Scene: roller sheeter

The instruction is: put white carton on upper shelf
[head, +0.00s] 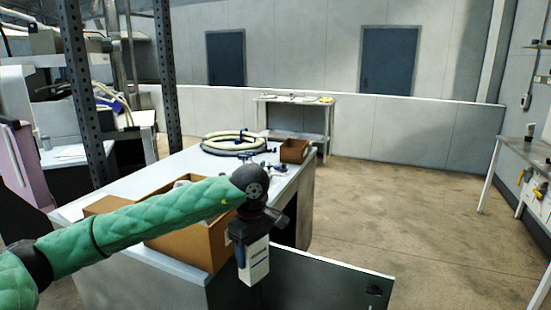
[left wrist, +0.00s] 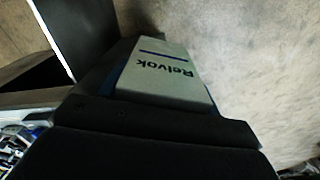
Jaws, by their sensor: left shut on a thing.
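The white carton (head: 254,261) hangs below my left gripper (head: 248,234) in the head view, in front of the near end of the workbench. The gripper is shut on its upper part, and the carton looks upright. In the left wrist view the carton (left wrist: 160,68) shows the dark word "Relvok" and a blue line, and dark gripper parts cover its lower end there. My right gripper is in neither view. I cannot make out for certain which surface is the upper shelf; dark perforated rack posts (head: 80,90) stand at the left in the head view.
A workbench (head: 150,275) bears an open cardboard box (head: 200,246), a coiled hose (head: 235,141) and a small brown box (head: 294,150). A dark panel (head: 325,285) stands at its near right. A side table (head: 300,102) is behind. The floor at right is clear.

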